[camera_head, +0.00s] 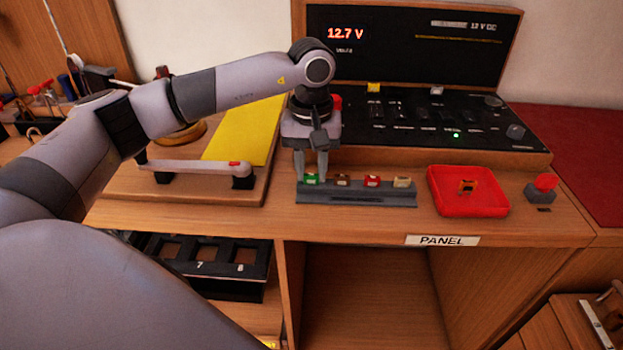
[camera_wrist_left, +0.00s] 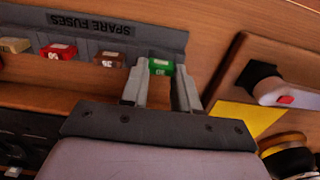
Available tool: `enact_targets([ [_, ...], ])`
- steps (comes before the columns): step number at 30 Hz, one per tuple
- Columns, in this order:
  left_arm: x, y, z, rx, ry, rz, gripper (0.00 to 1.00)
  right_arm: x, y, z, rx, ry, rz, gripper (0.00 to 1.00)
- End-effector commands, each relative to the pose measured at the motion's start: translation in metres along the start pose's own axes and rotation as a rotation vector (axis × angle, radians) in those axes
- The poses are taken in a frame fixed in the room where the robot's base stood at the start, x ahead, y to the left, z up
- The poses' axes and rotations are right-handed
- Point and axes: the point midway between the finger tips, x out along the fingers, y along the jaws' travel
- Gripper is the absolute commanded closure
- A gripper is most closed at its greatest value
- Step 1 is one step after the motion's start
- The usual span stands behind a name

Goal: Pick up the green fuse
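The green fuse (camera_head: 311,179) stands at the left end of the grey spare-fuse rack (camera_head: 356,197) on the bench. My left gripper (camera_head: 311,176) reaches down over it from above. In the left wrist view the green fuse (camera_wrist_left: 160,67) shows between the two fingertips of my left gripper (camera_wrist_left: 162,72), one finger on each side. The fingers are apart, with what looks like a narrow gap beside the fuse. The fuse still sits in the rack. My right gripper is not in view.
Brown (camera_head: 342,180), red (camera_head: 372,181) and pale (camera_head: 402,182) fuses stand to the right in the same rack. A red tray (camera_head: 440,200) holds a small orange piece. A wooden board with a lever (camera_head: 200,167) lies to the left. The black panel (camera_head: 440,125) rises behind.

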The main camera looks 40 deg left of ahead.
Motion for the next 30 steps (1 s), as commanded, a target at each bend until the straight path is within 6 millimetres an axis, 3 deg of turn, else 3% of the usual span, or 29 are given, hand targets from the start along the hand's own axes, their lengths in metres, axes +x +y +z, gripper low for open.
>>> enact_targets([
  [17, -0.009, 0.001, 0.000, 0.000, 0.001, 0.002, 0.99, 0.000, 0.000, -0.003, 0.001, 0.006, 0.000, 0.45],
  [23, -0.041, 0.001, -0.001, 0.001, 0.004, 0.005, 0.99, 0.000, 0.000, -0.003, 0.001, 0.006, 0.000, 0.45],
  [30, -0.113, 0.002, 0.000, 0.001, 0.005, 0.006, 0.99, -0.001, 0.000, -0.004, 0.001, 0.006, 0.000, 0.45],
])
